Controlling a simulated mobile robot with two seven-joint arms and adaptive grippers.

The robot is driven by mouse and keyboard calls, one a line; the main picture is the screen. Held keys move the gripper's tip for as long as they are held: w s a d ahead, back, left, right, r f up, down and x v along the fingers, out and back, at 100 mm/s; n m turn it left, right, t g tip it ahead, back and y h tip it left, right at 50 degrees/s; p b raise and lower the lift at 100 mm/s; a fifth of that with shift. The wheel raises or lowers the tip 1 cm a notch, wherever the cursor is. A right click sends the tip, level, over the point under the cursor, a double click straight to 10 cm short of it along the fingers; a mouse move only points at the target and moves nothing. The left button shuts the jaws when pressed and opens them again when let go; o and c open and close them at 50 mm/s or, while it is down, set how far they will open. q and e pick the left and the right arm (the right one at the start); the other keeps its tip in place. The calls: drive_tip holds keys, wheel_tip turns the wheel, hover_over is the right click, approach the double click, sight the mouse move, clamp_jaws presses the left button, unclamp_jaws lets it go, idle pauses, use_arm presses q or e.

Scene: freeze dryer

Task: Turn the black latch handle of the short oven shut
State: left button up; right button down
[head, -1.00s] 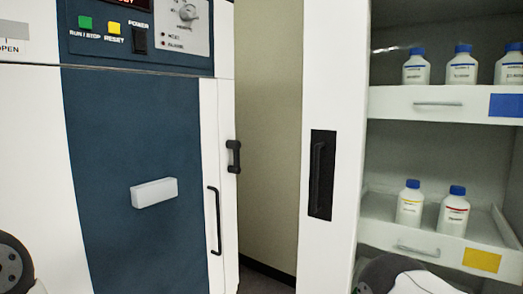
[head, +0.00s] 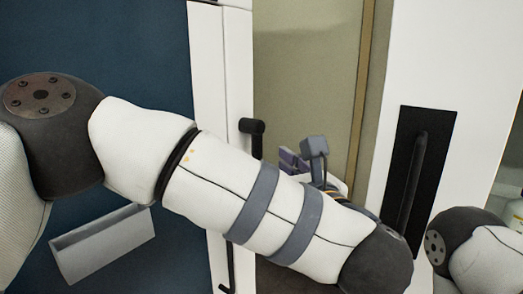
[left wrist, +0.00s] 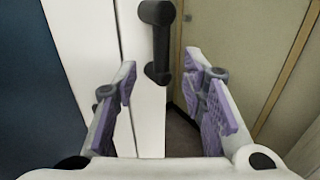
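The black latch handle (head: 252,130) is on the white side edge of the oven (head: 222,75) with the dark blue door. My left arm hides its lower part in the head view. In the left wrist view the latch handle (left wrist: 160,42) hangs about vertical, at top centre, beyond and between the fingertips. My left gripper (left wrist: 164,82) is open and empty, with purple pads on both fingers; I see no contact with the handle. In the head view the left gripper (head: 298,160) shows partly behind my forearm, right of the handle. My right gripper is not in view.
A pale box-shaped grip (head: 105,243) sticks out from the blue door. A long black bar handle (head: 231,268) is lower on the white edge. A white cabinet front with a black recessed handle (head: 412,170) stands at right. A beige wall (head: 305,70) lies in the gap between.

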sight(259, 152)
use_arm(q)
drive_tip(key=x, duration=0.6)
drive_tip(key=shift+w, duration=0.3)
clamp_jaws()
